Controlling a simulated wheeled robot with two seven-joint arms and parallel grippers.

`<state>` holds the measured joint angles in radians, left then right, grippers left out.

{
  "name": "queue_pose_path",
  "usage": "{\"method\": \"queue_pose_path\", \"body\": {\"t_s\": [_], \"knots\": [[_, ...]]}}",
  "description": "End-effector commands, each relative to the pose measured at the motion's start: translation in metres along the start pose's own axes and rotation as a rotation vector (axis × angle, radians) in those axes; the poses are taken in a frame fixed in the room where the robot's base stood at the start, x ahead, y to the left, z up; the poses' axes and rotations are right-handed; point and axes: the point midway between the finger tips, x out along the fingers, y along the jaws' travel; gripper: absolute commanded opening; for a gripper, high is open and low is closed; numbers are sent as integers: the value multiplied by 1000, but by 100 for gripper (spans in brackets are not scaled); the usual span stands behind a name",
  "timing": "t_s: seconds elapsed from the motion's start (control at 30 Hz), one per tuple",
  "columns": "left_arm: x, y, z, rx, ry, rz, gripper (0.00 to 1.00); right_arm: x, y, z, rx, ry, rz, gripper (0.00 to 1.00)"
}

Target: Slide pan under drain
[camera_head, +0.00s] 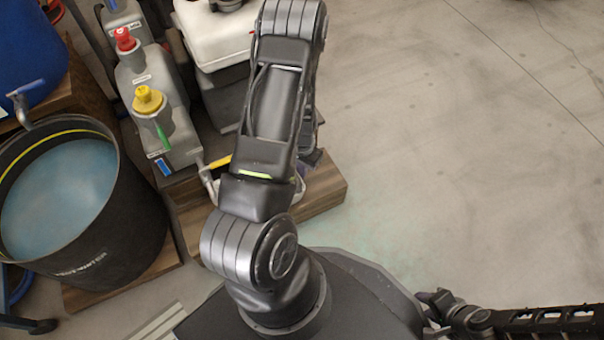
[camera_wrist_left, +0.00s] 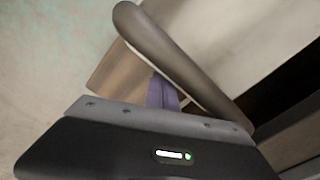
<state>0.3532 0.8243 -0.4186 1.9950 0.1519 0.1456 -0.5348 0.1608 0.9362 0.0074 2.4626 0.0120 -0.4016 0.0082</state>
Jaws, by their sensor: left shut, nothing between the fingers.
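My left arm rises through the middle of the head view and hides what lies behind it. In the left wrist view the purple fingers of my left gripper (camera_wrist_left: 162,92) are shut with nothing between them. A grey curved bar or pipe (camera_wrist_left: 180,62) passes close in front of them; I cannot tell whether they touch it. A drain valve with a yellow handle (camera_head: 220,161) and a bent pipe shows left of my arm. No pan can be made out clearly. A dark part of my right arm, perhaps its gripper (camera_head: 437,303), shows at the lower right.
A black tub of bluish liquid (camera_head: 140,245) stands at the left. Grey units with a red knob (camera_head: 124,39) and a yellow knob (camera_head: 148,99) stand beside a white container (camera_head: 213,40). A wooden plinth (camera_head: 328,190) sticks out right of my arm. The concrete floor (camera_head: 470,150) is clear.

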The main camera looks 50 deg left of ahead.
Motion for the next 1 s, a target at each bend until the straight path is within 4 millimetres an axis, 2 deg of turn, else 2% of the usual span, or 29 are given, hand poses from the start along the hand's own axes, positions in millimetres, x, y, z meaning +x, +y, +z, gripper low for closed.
{"method": "queue_pose_path", "body": {"t_s": [0.03,1.0], "knots": [[9,-2,19,-14,-35,5,0,3,1,0,0,0,0,36],[9,-25,62,-16,-36,6,0,6,2,0,0,0,0,36]]}}
